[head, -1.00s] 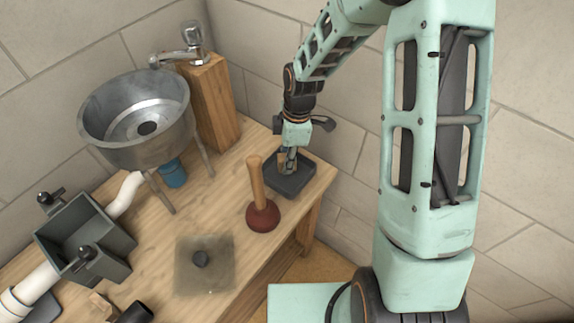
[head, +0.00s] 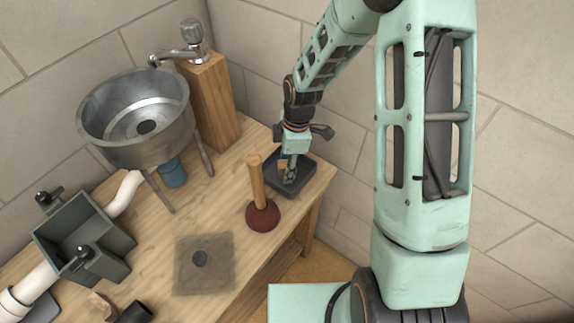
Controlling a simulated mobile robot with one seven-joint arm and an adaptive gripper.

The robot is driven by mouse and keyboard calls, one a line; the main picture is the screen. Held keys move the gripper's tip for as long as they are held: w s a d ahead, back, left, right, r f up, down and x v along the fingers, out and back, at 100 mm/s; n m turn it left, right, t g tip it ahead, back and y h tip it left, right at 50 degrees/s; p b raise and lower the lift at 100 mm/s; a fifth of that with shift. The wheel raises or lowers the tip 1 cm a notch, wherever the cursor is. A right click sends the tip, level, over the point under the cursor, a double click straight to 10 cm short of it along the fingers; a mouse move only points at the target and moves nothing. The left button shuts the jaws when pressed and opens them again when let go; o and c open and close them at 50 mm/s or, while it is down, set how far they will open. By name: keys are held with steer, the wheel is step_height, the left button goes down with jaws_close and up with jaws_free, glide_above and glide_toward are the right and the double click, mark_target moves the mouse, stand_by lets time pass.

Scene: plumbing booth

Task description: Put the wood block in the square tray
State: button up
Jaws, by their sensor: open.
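The square tray (head: 307,175) is dark grey and sits at the far right end of the workbench. My gripper (head: 289,178) points down over the tray, with its fingers low inside the tray's outline. A small tan wood block (head: 283,164) shows right beside the fingers, partly hidden by them. The gripper is open; I cannot tell whether a finger still touches the block, or exactly how the block rests in the tray.
A plunger (head: 262,212) stands upright just in front of the tray. A metal sink bowl (head: 135,118), a faucet on a wooden post (head: 212,105) and a grey box (head: 83,240) fill the left. A drain mat (head: 204,280), small wooden piece (head: 101,303) and black pipe (head: 134,313) lie in front.

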step_height(320, 180, up, 12)
steer(key=d, duration=0.1)
steer(key=shift+d+r+p, duration=0.2)
steer(key=shift+p, duration=0.25)
steer(key=shift+w, duration=0.1)
